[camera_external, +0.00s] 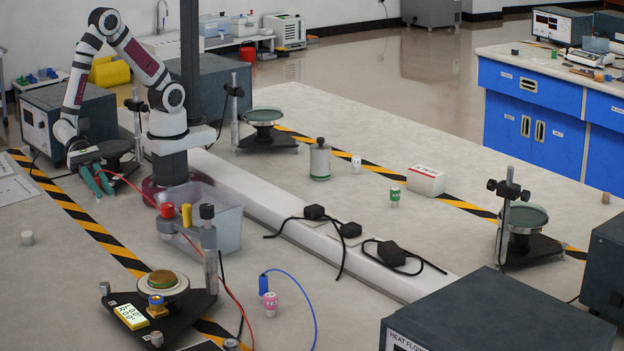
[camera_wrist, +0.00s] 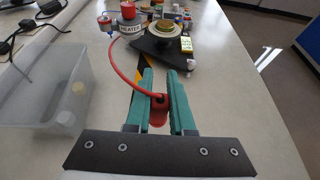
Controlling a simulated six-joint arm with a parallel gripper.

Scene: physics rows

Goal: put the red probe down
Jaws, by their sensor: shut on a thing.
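My gripper (camera_external: 104,190) is at the left of the bench, beside my base, with its teal fingers pointing down. In the wrist view my gripper (camera_wrist: 160,76) is shut on the red probe (camera_wrist: 158,106), which sits between the fingers. In the external view the fingers mostly hide the probe. A red cable (camera_wrist: 122,66) runs from the probe towards the post labelled HEATER (camera_wrist: 130,27). I cannot tell whether the probe touches the bench.
A clear plastic tub (camera_external: 222,226) stands near my base; in the wrist view it is at left (camera_wrist: 42,82). A black plate (camera_external: 190,302) carries a round disc and a yellow meter (camera_external: 131,316).

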